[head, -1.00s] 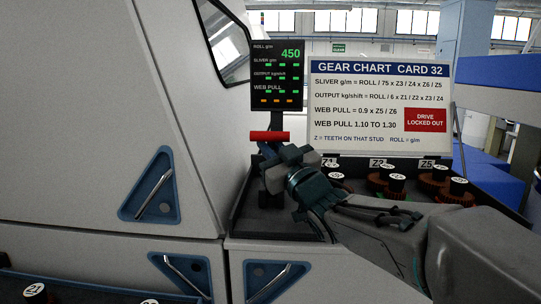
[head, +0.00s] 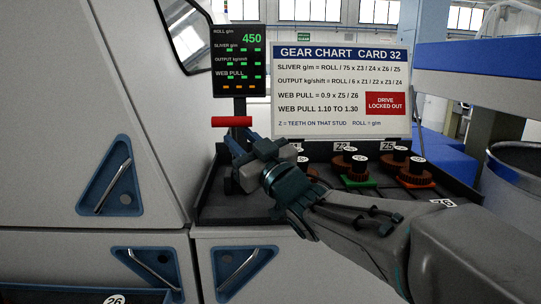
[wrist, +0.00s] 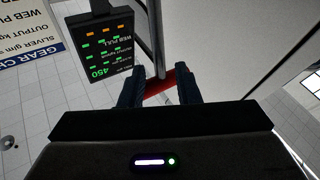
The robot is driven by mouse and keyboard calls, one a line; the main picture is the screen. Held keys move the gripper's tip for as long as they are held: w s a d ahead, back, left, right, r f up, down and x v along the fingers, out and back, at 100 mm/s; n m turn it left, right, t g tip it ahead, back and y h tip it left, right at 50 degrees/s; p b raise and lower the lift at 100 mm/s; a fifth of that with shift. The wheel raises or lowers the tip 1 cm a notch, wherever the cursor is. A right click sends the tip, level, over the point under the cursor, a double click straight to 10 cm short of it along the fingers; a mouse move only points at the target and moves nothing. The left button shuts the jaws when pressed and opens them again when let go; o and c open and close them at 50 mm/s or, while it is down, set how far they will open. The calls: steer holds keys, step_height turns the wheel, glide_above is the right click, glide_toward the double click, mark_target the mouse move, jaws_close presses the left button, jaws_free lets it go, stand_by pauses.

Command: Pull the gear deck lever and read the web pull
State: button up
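The gear deck lever has a red crossbar handle (head: 232,122) below the dark display (head: 238,62) at the left end of the gear deck. The display shows ROLL g/m 450; the sliver, output and web pull rows show only green dashes, with orange marks below. My gripper (head: 236,146) is just below the handle in the head view. In the wrist view its two fingers (wrist: 160,88) stand apart, with the red handle (wrist: 160,87) crossing at the gap between them. I cannot tell whether they touch it. The lever's lower part is partly hidden by my gripper.
A gear chart card (head: 340,95) stands behind the deck, with a red "DRIVE LOCKED OUT" label. Several brown gears on studs (head: 350,170) sit on the dark deck. The cream machine housing (head: 130,110) closes off the left. A grey drum (head: 515,180) stands at right.

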steer(key=s+d, duration=0.7)
steer(key=s, duration=0.1)
steer(key=shift+d, duration=0.35)
steer(key=shift+s, duration=0.1)
